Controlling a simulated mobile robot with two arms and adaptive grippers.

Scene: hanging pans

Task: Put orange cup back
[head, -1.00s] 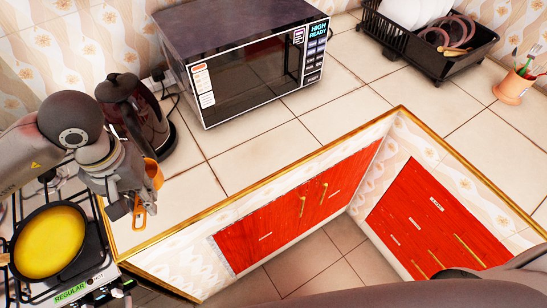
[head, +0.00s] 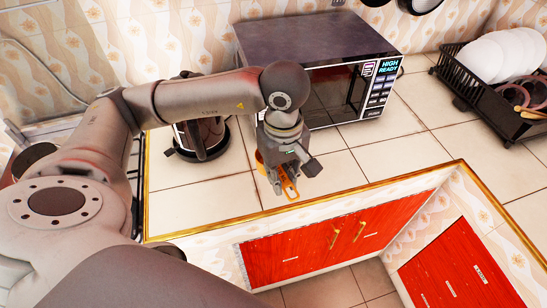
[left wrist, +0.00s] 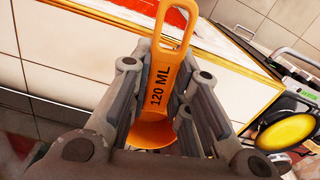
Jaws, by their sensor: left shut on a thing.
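The orange cup (left wrist: 153,133) is a measuring cup with a flat handle marked "120 ML" and a loop at its end. In the left wrist view it lies between the fingers of my left gripper (left wrist: 165,105), which is shut on it. In the head view my left gripper (head: 281,180) holds the cup above the tiled counter, in front of the microwave. The handle loop (head: 289,187) sticks out below the fingers, and part of the cup's bowl is hidden behind them. My right gripper is not in view.
The microwave (head: 345,90) stands behind my left gripper. A dark kettle (head: 203,138) is to its left. A dish rack (head: 495,105) with plates stands at the right. Pans hang at the top right. Bare counter (head: 395,145) lies between microwave and rack.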

